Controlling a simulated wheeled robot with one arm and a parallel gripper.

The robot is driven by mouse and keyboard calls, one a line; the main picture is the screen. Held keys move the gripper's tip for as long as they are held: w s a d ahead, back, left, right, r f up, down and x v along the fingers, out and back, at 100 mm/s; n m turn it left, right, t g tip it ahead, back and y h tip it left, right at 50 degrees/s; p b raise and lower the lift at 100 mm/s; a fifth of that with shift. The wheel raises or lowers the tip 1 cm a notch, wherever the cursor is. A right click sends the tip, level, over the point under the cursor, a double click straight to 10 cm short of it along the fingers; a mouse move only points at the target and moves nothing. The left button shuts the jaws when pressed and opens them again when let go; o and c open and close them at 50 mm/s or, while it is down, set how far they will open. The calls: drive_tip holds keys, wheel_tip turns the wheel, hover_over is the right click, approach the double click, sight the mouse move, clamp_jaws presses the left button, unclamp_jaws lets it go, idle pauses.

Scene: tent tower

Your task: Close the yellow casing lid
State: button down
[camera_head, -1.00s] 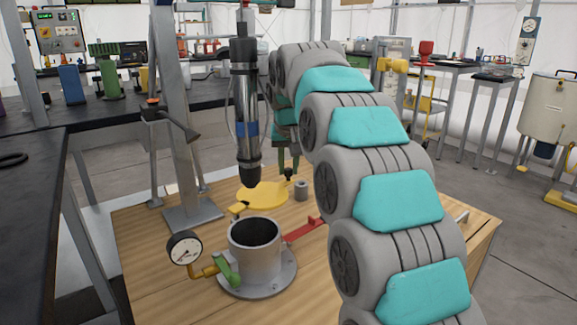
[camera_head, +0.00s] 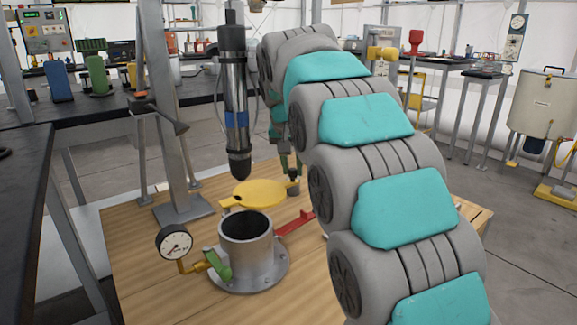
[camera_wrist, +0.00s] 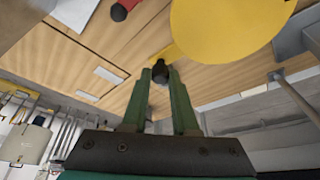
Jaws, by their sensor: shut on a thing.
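The yellow lid (camera_head: 258,193) lies roughly level and open behind the grey casing (camera_head: 246,258), whose dark round mouth is uncovered. In the wrist view the lid (camera_wrist: 225,25) is a large yellow disc with a tab reaching toward a black knob (camera_wrist: 160,72). My gripper (camera_wrist: 163,78) is shut on this knob, its green fingers on either side. In the head view my gripper (camera_head: 289,168) is small and partly hidden by my arm, at the lid's right edge. I cannot tell how the lid is joined to the casing.
A pressure gauge (camera_head: 174,243) and a green lever (camera_head: 219,264) sit at the casing's left. A red bar (camera_head: 295,223) lies to its right. A black and silver tool (camera_head: 236,110) hangs above the lid, beside a grey column (camera_head: 173,130). Bare wood (camera_head: 150,275) lies in front.

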drive_tip(key=c, duration=0.7)
unclamp_jaws()
drive_tip(key=shift+r, duration=0.1)
drive_tip(key=shift+v, duration=3.75)
